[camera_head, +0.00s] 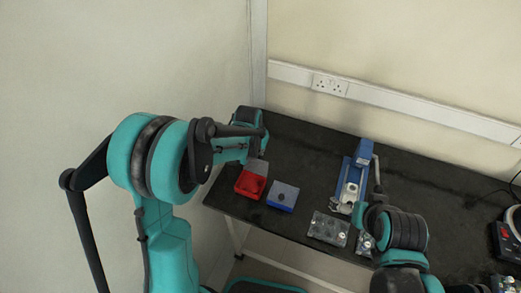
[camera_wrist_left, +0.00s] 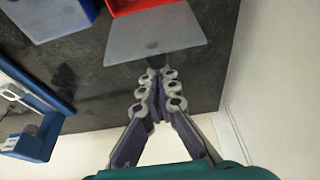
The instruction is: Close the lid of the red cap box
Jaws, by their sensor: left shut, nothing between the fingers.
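The red cap box (camera_head: 250,184) stands open on the black table, near its left end. Its translucent grey lid (camera_head: 257,167) is raised at the box's back side. In the left wrist view the box (camera_wrist_left: 130,5) is cut off by the top edge, and the lid (camera_wrist_left: 155,38) spreads below it. My left gripper (camera_wrist_left: 155,72) is shut and empty, its fingertips close to the lid's outer edge; contact cannot be told. In the head view my left arm mostly hides its fingers.
A blue box with a grey top (camera_head: 282,196) stands just right of the red one. A blue device (camera_head: 355,180) and a clear tray (camera_head: 328,229) are farther right. A wall closes off the left. Bare table lies behind the boxes.

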